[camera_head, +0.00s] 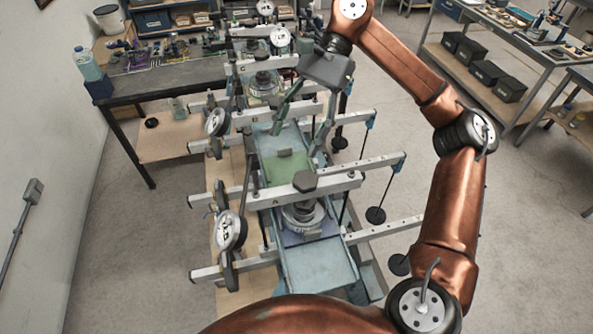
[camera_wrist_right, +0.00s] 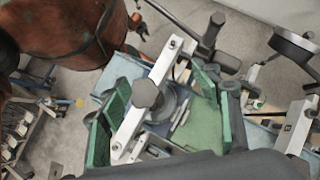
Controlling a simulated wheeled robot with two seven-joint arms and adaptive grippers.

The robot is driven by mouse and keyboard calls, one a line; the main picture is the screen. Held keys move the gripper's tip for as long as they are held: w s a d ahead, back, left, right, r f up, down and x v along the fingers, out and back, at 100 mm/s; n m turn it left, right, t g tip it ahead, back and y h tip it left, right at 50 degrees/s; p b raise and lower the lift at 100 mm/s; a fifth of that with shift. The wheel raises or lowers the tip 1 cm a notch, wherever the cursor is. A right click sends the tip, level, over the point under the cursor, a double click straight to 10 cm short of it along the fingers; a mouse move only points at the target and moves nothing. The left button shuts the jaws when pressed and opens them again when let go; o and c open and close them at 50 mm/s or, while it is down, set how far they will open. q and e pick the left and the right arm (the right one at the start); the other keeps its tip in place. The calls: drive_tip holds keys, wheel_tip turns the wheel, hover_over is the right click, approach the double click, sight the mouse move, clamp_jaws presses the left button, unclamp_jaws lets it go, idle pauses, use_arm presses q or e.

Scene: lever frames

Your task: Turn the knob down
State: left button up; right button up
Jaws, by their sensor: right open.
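A dark hexagonal knob (camera_head: 304,181) sits on top of a pale metal crossbar (camera_head: 337,183) in the middle of the lever apparatus. The knob (camera_wrist_right: 148,93) also shows in the right wrist view, between the two green-padded fingers in the picture. My right gripper (camera_head: 302,123) is open and empty, above and beyond the knob in the head view, with its fingers pointing down. In the right wrist view the gripper (camera_wrist_right: 160,88) has its fingers wide apart, and neither visibly touches the knob. My left gripper is not in view.
Round dial gauges (camera_head: 230,230) stand along the apparatus's left side. Several crossbars and rods with dark weights (camera_head: 376,215) stick out right. A cluttered bench (camera_head: 165,80) stands at the back left, and shelves with dark boxes (camera_head: 487,72) at the right. Open floor lies between.

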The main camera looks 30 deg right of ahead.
sight(306, 178)
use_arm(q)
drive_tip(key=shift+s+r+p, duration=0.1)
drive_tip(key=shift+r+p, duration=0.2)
use_arm(e)
drive_tip(key=shift+s+d+f+n+h, duration=0.2)
drive_tip(key=shift+s+f+h, duration=0.4)
drive_tip(key=shift+f, duration=0.9)
drive_tip(key=shift+s+d+f+n+h, duration=0.2)
drive_tip(key=shift+s+f+h, duration=0.3)
drive_tip(key=shift+f, duration=0.95)
drive_tip(key=shift+s+d+f+n+h, duration=0.15)
drive_tip(key=shift+s+f+h, duration=0.45)
drive_tip(key=shift+f, duration=0.9)
drive_tip(key=shift+c, duration=0.7)
drive_tip(key=c, duration=1)
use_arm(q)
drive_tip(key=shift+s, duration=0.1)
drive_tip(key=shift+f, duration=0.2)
